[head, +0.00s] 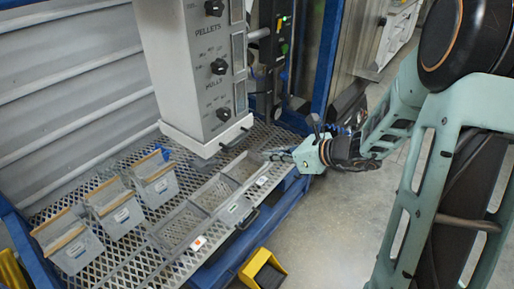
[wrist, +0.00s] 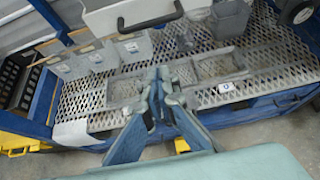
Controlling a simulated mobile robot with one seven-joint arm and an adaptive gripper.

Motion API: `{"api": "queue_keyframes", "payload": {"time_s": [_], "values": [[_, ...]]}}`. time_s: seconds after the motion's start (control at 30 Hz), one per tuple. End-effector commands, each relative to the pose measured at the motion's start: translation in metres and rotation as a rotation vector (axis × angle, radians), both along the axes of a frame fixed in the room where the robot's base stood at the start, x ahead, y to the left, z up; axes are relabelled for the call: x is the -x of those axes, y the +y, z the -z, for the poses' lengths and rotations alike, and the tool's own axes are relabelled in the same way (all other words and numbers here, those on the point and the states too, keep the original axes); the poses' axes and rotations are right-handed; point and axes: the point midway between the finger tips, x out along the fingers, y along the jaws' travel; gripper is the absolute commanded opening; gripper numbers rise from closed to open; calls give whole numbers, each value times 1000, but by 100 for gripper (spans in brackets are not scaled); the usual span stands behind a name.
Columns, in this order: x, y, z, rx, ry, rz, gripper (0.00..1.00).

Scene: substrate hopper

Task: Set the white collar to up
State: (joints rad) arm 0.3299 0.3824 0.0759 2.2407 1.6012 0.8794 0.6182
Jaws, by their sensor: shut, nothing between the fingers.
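The white collar (head: 200,142) is around the lower end of the tall grey hopper (head: 207,85), above the mesh deck. The gripper's fingers (wrist: 161,82) also show in the middle of the wrist view, nearer than the deck.
Several grey bins (head: 121,212) stand on the mesh deck (head: 140,256) at left. Framed openings (head: 180,226) lie in front of the hopper. A blue post (head: 327,50) rises at the right behind my gripper. A yellow step (head: 262,272) is on the floor.

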Motion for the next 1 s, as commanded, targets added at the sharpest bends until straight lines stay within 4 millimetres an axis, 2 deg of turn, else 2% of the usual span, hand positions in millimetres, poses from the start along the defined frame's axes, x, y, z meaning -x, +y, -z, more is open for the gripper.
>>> {"api": "queue_keyframes", "payload": {"time_s": [0.17, 0.53, 0.6, 0.7, 1.0], "values": [[-11, 17, 13, -3, 3, -3, 0], [-52, 69, 53, -1, 1, -5, 0], [-54, 69, 34, 3, -7, -2, 0], [-55, 71, 22, 3, -5, -2, 0], [-57, 73, 11, 2, -2, -3, 0]]}}
